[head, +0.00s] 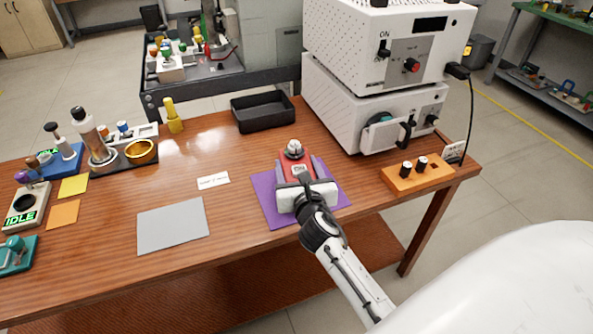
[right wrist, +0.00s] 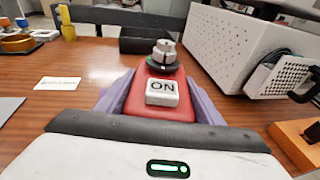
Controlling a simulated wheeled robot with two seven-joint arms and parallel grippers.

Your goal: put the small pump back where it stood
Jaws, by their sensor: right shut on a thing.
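The small pump is a red body (head: 293,159) with a silver and dark round top and a white button marked ON. It is upright over the purple mat (head: 265,203) at the middle front of the table. My right gripper (head: 300,169) is shut on it, with one finger along each side. In the right wrist view the red pump (right wrist: 135,103) sits between the fingers, with its top pointing up. The gripper hides its near lower part, and I cannot tell whether its base touches the mat. My left gripper is not in view.
A grey mat (head: 172,226) and a white label card (head: 213,181) lie to the left. A black tray (head: 263,113) is behind. White stacked machines (head: 372,100) and an orange knob box (head: 418,175) stand right. Several small devices crowd the left end. The table's front edge is close.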

